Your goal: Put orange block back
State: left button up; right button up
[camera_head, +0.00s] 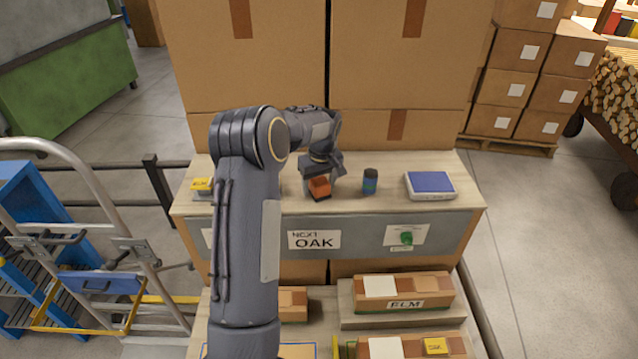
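The orange block (319,186) is at the middle of the wooden shelf top (350,205), near its front edge. My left gripper (320,176) is right at the block, coming down on it from above and behind. The fingers are small and dark here, so I cannot tell whether they are closed on the block or only around it. I also cannot tell whether the block rests on the shelf. My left arm hides part of the shelf to the left. My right gripper is out of view.
A dark jar (370,181) stands close to the right of the block, with a blue-topped scale (431,185) farther right. A yellow block (202,185) is at the left end. Large cardboard boxes (400,60) rise behind.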

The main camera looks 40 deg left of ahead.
aim_at(321, 182)
pick_arm(q)
jog(key=shift+o, duration=0.2)
jog(key=shift+r, duration=0.15)
jog(key=r, duration=0.3)
jog(key=r+b, duration=0.1)
jog(key=r, duration=0.3)
jog(key=d+r, duration=0.1)
jog(key=r, duration=0.3)
jog(key=shift+s+d, duration=0.1)
jog(key=shift+s, duration=0.2)
jog(key=s+d+r+m+t+h, duration=0.1)
jog(key=s+d+r+m+t, duration=0.15)
jog(key=s+d, duration=0.45)
jog(key=s+d+r+m+t+h, duration=0.1)
jog(key=s+d+r+m+h, duration=0.15)
jog(key=s+d, duration=0.45)
jog(key=s+d+f+m, duration=0.3)
jog(key=s+d, duration=0.2)
jog(key=s, duration=0.3)
jog(key=s+d+f+m+t+h, duration=0.1)
jog(key=s+d+f+m, duration=0.2)
jog(key=s+d, duration=0.2)
jog(key=s, duration=0.3)
jog(key=shift+s+f, duration=0.15)
